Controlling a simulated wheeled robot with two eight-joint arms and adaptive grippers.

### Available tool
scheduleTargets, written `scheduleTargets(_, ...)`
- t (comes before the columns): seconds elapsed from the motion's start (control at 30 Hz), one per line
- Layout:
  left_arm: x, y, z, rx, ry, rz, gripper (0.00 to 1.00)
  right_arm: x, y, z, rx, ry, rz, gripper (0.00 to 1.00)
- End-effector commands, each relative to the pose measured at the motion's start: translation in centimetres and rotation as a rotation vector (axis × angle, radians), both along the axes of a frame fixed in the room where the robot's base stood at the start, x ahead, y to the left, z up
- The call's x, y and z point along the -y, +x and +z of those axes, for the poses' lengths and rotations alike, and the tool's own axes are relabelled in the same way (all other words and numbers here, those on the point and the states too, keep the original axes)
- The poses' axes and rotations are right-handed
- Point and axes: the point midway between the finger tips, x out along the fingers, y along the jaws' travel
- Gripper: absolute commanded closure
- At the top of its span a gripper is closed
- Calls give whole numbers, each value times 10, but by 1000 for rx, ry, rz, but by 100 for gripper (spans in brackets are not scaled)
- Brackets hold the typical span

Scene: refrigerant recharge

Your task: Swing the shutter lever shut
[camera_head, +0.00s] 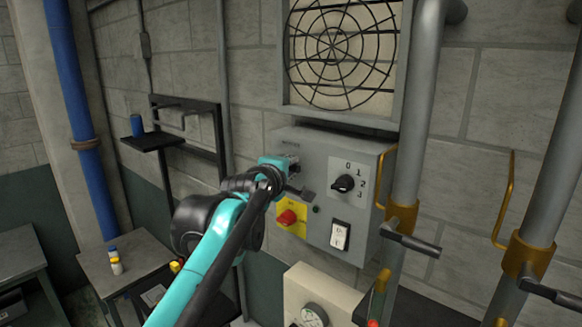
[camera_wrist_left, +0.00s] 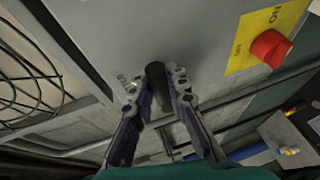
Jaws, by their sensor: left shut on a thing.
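The grey control box (camera_head: 330,255) is on the wall below a fan grille. My left gripper (camera_head: 292,178) is at the upper left of its front face and covers much of that spot in the head view. In the left wrist view, my left gripper (camera_wrist_left: 163,84) is shut around the black shutter lever (camera_wrist_left: 155,71), beside lettering on the panel that is partly covered. The lever's lower part is hidden between the fingers. My right gripper is not in view.
Near the lever are a red knob (camera_head: 287,217) on a yellow plate, a black rotary selector (camera_head: 343,184) and a white rocker switch (camera_head: 340,235). Grey pipes with black-handled valves (camera_head: 411,241) stand to the right. A wire fan grille (camera_head: 342,50) is above.

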Motion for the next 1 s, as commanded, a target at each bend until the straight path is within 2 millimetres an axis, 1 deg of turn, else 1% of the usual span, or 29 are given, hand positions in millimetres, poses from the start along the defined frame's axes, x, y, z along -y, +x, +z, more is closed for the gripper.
scheduleTargets(0.3,0,0,1,1,-5,2,100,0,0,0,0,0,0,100)
scheduleTargets(0.33,0,0,1,1,-5,2,83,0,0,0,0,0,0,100)
scheduleTargets(0.37,0,0,1,1,-4,2,75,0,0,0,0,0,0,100)
scheduleTargets(0.4,0,0,1,1,-4,2,64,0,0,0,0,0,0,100)
scheduleTargets(0.67,0,0,1,0,-3,0,63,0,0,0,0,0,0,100)
scheduleTargets(0.77,-1,-3,1,0,-3,0,63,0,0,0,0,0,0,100)
scheduleTargets(0.87,-3,-14,3,0,-4,1,63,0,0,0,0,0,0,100)
scheduleTargets(1.0,-10,-40,8,0,-4,1,63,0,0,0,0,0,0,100)
